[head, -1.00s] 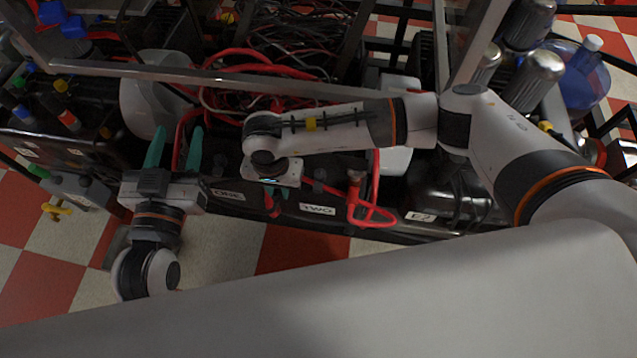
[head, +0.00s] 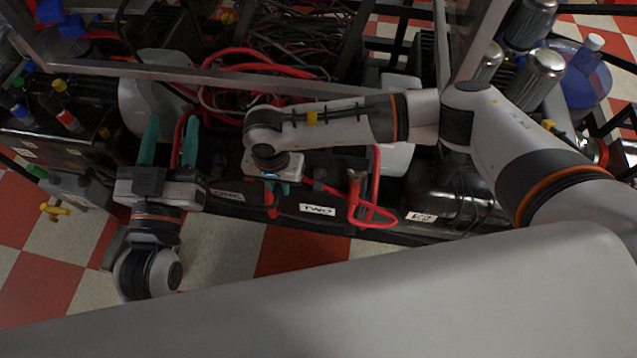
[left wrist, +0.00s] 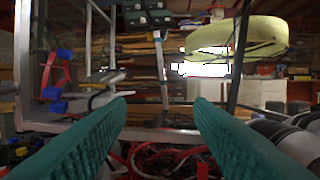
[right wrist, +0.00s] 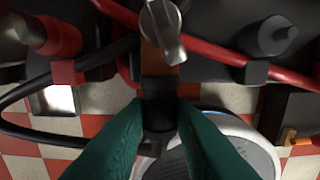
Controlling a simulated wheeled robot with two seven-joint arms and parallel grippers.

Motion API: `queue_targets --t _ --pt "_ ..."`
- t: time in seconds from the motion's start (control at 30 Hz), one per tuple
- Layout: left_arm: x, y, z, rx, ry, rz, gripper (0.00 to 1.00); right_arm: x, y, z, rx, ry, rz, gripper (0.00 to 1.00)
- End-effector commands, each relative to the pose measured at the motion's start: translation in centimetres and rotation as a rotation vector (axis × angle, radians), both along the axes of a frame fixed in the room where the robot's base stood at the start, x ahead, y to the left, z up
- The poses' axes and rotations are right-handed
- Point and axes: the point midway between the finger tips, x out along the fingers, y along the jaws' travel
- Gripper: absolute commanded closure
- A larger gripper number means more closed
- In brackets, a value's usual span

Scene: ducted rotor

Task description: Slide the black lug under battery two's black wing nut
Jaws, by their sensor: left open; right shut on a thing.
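My right gripper (right wrist: 160,125) is shut on the black lug. The lug's black sleeve (right wrist: 158,105) sits between the green fingertips in the right wrist view, with a copper-brown tongue (right wrist: 155,62) pointing up the picture. A grey metallic wing nut (right wrist: 163,30) overlaps the tongue's far end; I cannot tell how far the tongue lies beneath it. In the head view the right gripper (head: 272,187) points down left of the TWO label (head: 317,209), and my arm hides the lug and nut. My left gripper (head: 169,143) is open and empty, near battery one's label (head: 227,195).
A red cable (right wrist: 210,52) crosses close to the wing nut. A red post (right wrist: 50,37) stands left and a dark post (right wrist: 268,38) right. A metal frame bar (head: 200,76) crosses behind the batteries.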

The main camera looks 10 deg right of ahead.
Motion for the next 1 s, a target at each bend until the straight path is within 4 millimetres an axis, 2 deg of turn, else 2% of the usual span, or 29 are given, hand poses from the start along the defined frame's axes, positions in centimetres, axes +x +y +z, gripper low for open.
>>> queue_targets --t 0.23,0.27,0.4,0.77,0.87,1.0 --pt "-0.1 -0.1 0.6 -0.011 -0.039 -0.003 0.52 0.3 -0.1 0.0 0.0 -0.001 0.0 1.0" --pt "-0.1 -0.1 0.7 -0.013 -0.046 -0.003 0.52 0.3 -0.1 0.0 0.0 -0.001 0.0 0.76" --pt "-0.1 -0.1 0.9 -0.014 -0.051 -0.004 0.52 0.3 -0.1 0.0 0.0 0.0 0.0 0.53" --pt "0.0 -0.2 0.7 -0.011 -0.038 -0.004 0.52 0.3 -0.1 0.4 0.001 0.0 0.0 0.52" --pt "0.1 0.0 0.0 0.006 0.024 0.0 0.52 0.3 -0.1 1.4 0.001 0.0 0.0 0.52" --pt "0.2 0.3 -2.1 0.042 0.163 0.008 0.52 0.4 -0.1 3.8 0.001 -0.004 0.001 0.52"
